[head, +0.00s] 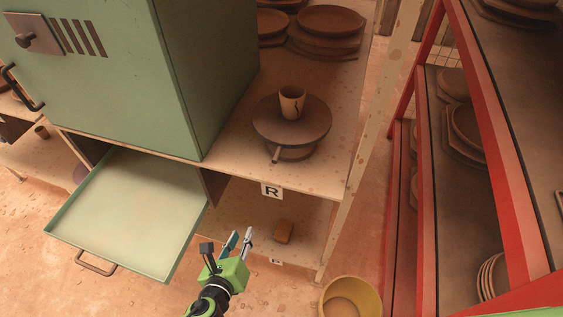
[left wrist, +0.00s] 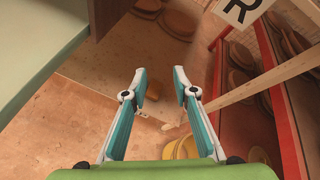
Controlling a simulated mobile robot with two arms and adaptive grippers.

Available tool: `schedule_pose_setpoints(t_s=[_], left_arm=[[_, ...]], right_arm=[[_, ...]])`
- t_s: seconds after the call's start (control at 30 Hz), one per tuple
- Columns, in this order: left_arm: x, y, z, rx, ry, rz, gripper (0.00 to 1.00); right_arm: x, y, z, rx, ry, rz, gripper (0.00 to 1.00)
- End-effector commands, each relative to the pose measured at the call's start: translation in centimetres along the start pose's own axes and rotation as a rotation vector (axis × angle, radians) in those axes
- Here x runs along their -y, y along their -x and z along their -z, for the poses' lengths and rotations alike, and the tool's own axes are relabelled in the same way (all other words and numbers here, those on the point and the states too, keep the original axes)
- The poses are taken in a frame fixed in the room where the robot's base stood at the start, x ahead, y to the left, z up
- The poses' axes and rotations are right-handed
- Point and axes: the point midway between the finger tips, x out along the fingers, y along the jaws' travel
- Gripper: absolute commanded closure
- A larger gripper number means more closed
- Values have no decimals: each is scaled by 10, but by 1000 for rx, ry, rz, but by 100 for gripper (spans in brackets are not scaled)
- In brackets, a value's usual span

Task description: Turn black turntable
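A round, dark brown turntable (head: 308,127) stands on the upper shelf, right of the green cabinet, in the head view. A small rod sticks out below its disc toward the front left. A brown cup (head: 291,101) with a dark crack-like mark stands on the disc. My left gripper (head: 241,238) is in front of and below the shelf edge, apart from the turntable. In the left wrist view its two fingers (left wrist: 160,75) are spread with nothing between them. The turntable does not show in the left wrist view. My right gripper is not visible.
A label "R" (head: 271,191) hangs on the shelf edge. A pulled-out tray (head: 130,205) is left of my gripper. A yellow bucket (head: 368,294) stands on the floor. A wooden post (head: 362,170) and red rack (head: 440,190) stand to the right. Plates (head: 330,20) are stacked behind the turntable.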

Motion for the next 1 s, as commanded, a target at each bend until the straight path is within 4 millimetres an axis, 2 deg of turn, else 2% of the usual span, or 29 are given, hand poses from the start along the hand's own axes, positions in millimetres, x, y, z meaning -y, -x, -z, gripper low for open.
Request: schedule_pose_setpoints(t_s=[0.03, 0.1, 0.2, 0.3, 0.43, 0.53, 0.67, 1.0], left_arm=[[28, 11, -21, 65, -129, 61, 74], [64, 33, -52, 161, -302, 120, 74], [102, 66, -89, 290, -491, 168, 74], [126, 93, -116, 387, -610, 185, 74], [140, 110, -133, 451, -682, 188, 74], [144, 109, -140, 463, -695, 187, 74], [151, 93, -148, 465, -694, 186, 74], [173, 29, -172, 462, -693, 185, 74]], right_arm=[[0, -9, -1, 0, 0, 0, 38], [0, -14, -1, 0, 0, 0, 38], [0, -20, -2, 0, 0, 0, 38], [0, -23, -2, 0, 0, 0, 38], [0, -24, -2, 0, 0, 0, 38], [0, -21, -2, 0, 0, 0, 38], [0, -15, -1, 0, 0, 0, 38], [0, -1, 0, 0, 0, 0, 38]])
